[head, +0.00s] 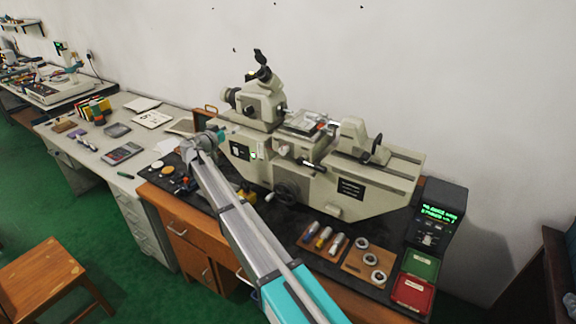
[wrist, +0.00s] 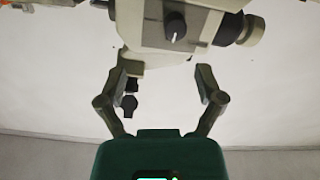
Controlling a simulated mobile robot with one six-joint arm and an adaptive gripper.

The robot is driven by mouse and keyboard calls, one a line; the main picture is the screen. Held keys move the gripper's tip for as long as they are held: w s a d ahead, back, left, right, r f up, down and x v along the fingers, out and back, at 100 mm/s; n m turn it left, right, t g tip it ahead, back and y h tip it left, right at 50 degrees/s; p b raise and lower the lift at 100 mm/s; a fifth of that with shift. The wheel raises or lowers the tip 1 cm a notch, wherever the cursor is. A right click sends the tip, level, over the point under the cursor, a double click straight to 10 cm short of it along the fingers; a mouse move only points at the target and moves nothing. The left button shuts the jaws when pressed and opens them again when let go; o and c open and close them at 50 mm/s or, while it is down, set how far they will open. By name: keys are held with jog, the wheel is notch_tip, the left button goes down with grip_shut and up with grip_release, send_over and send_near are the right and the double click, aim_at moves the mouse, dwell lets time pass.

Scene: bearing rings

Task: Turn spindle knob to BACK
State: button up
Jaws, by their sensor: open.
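A dark round knob (wrist: 175,25) with a white pointer mark sits on a pale panel of the machine in the wrist view. Its mark points down in the picture, and I can read no label beside it. I take it to be the spindle knob. My gripper (wrist: 160,80) is open and empty, its two fingers apart below the knob and not touching it. In the head view my gripper (head: 198,143) is at the left end of the beige measuring machine (head: 340,190). The knob cannot be made out there.
The machine stands on a dark-topped bench. A wooden board with rings (head: 366,262), a green tray (head: 420,263), a red tray (head: 412,293) and a lit display box (head: 438,212) are at the right. A desk with papers (head: 152,118) is at the left.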

jog(key=s+d+f+g, duration=0.2)
jog(key=s+d+f, duration=0.1)
jog(key=d, duration=0.4)
jog(key=s+d+f+g, duration=0.2)
jog(key=s+d+f, duration=0.1)
jog(key=d, duration=0.4)
jog(key=s+d+f+g, duration=0.2)
jog(key=s+d+g, duration=0.1)
jog(key=s+d, duration=0.2)
jog(key=shift+d+f+y, duration=0.4)
jog(key=shift+d, duration=0.6)
jog(key=shift+s, duration=0.15)
jog(key=s+d+f+n+g+y, duration=0.1)
jog(key=s+d+f+g+y, duration=0.15)
jog(key=s+d, duration=0.35)
jog(key=s+d+f+g+y, duration=0.1)
jog(key=s+d+f+g, duration=0.15)
jog(key=s+d, duration=0.45)
jog(key=s+f+n+g+y, duration=0.2)
jog(key=s+f+n+y, duration=0.1)
jog(key=s, duration=1.5)
jog(key=shift+s+d+f+g+y, duration=0.15)
jog(key=shift+s+f+g+y, duration=0.25)
jog(key=shift+y, duration=0.85)
jog(key=shift+f, duration=0.1)
